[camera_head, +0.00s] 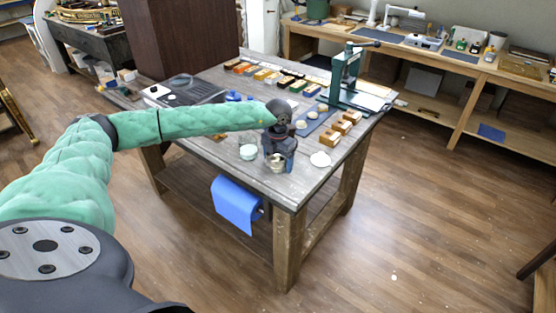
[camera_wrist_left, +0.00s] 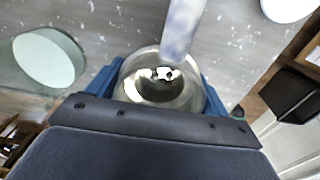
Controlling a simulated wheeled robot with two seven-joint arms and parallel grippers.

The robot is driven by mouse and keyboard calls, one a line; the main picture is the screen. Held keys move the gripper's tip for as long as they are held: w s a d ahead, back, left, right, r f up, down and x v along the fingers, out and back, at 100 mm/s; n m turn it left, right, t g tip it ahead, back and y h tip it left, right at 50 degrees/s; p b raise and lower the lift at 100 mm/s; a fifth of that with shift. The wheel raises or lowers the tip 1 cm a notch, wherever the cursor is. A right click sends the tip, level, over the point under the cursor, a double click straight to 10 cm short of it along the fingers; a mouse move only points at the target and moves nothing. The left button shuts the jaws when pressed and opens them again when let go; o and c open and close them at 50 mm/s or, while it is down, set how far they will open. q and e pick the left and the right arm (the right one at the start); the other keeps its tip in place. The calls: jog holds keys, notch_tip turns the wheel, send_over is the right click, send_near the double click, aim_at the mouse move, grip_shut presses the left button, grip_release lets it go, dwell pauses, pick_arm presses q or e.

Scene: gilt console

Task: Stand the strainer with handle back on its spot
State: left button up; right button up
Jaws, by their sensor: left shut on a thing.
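My left gripper (camera_head: 279,152) is over the near corner of the wooden table (camera_head: 222,146), pointing down. Its blue fingers are shut on the strainer (camera_head: 277,164), a small shiny metal bowl that shows just below them. In the left wrist view the strainer (camera_wrist_left: 145,92) sits between the two blue fingers, and its blurred pale handle rises toward the top of the picture. Whether the strainer touches the tabletop I cannot tell. No marked spot for it can be made out. My right gripper is not in view.
A glass jar (camera_head: 248,152) with pale contents stands just left of the gripper. A white dish (camera_head: 320,159) lies to its right. Wooden blocks (camera_head: 341,129), a blue mat and a green press (camera_head: 346,79) stand behind. A blue cloth (camera_head: 236,205) hangs below the table's edge.

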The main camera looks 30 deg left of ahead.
pick_arm(q)
jog(key=shift+f, duration=0.1)
jog(key=o, duration=1)
jog(key=shift+o, duration=0.6)
